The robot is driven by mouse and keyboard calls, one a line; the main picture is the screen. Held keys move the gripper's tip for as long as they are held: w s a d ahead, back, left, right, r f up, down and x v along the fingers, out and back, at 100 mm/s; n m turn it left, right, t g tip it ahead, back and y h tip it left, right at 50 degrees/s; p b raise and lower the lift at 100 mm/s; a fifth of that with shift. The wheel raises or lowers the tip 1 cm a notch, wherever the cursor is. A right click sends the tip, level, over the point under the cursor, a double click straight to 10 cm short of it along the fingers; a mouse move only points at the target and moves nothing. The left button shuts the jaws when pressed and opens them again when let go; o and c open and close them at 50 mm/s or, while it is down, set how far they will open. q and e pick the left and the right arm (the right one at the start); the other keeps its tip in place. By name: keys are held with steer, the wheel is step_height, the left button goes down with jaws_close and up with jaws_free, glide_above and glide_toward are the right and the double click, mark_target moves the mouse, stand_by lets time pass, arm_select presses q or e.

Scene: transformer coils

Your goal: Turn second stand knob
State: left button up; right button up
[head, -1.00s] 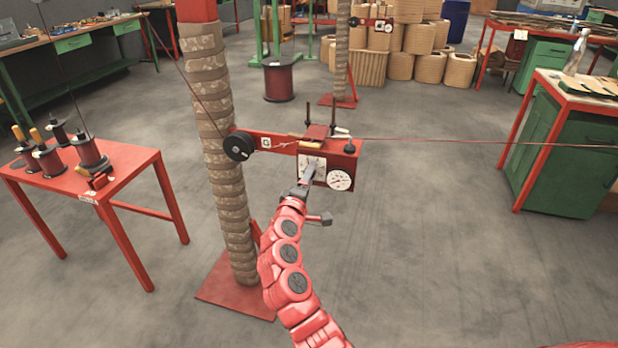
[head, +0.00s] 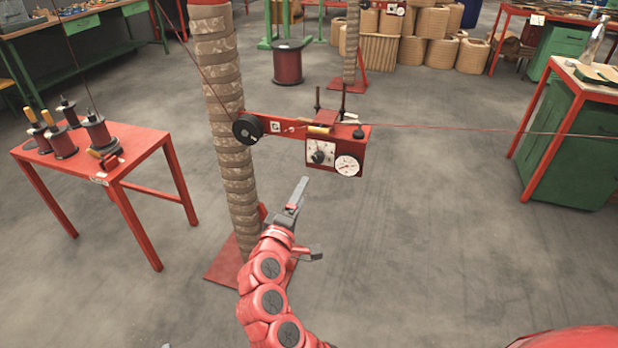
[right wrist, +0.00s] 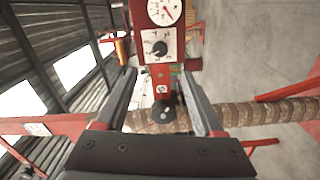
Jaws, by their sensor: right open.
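The nearer stand is a wrapped post (head: 228,130) with a red box (head: 350,140) on an arm. A black knob (head: 318,156) sits on the box's white square plate, left of a round dial (head: 347,167). The knob also shows in the right wrist view (right wrist: 159,48), beyond the fingers, with its white mark visible. My right gripper (head: 298,192) is open and empty, below and left of the knob in the head view and apart from it. Its spread fingers show in the right wrist view (right wrist: 158,78). My left gripper is out of view.
A thin red wire (head: 450,127) runs from the box to the right. A black pulley (head: 248,128) is on the arm's left. A red table (head: 135,145) with spools stands left, a green cabinet (head: 570,150) right. Another wrapped post (head: 351,45) stands behind.

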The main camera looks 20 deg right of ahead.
steer(key=shift+v, duration=1.7)
steer(key=shift+f, duration=0.1)
